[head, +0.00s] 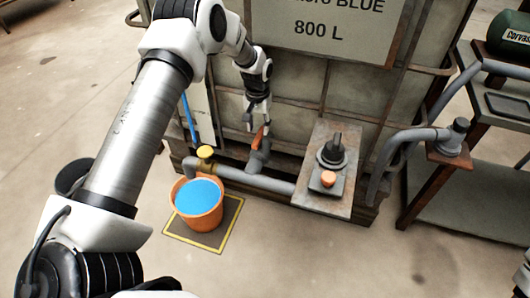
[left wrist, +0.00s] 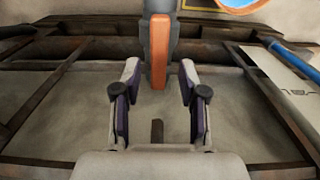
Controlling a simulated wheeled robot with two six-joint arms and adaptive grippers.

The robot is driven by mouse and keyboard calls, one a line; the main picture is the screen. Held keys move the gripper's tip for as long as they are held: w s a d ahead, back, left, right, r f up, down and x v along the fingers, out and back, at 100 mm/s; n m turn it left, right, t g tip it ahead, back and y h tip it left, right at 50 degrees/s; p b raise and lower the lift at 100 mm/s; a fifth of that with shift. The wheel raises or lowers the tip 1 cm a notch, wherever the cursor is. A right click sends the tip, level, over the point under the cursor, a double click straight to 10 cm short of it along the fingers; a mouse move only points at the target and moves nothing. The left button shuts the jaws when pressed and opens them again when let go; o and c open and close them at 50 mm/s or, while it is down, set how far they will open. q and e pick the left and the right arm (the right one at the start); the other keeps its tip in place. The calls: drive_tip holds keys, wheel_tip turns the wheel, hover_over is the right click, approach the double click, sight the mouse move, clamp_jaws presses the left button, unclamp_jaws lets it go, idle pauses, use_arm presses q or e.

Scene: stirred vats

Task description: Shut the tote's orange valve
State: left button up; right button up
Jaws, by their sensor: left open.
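The tote (head: 300,85) is a large caged container with a white "800 L" sign. Its orange valve handle (head: 258,138) sits low at the front on a grey pipe fitting. In the left wrist view the orange handle (left wrist: 160,60) points toward the gripper, in line with the grey fitting (left wrist: 161,30). My left gripper (head: 257,116) is open just above the handle. In the left wrist view my left gripper (left wrist: 160,84) has a finger on each side of the handle's end, with gaps on both sides. My right gripper is not in view.
An orange bucket (head: 198,222) with blue liquid stands on a yellow-edged mat (head: 234,208) below a yellow valve (head: 205,152). A grey pipe (head: 258,182) runs right to a plate with a black knob (head: 333,150) and orange button (head: 328,178). A cart (head: 470,180) stands at right.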

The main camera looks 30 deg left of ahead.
sight(259, 136)
use_arm(q)
drive_tip(key=shift+d, duration=0.15)
wheel_tip(259, 136, down, 8)
drive_tip(key=shift+r+b, duration=0.15)
drive_tip(key=shift+b, duration=0.8)
clamp_jaws()
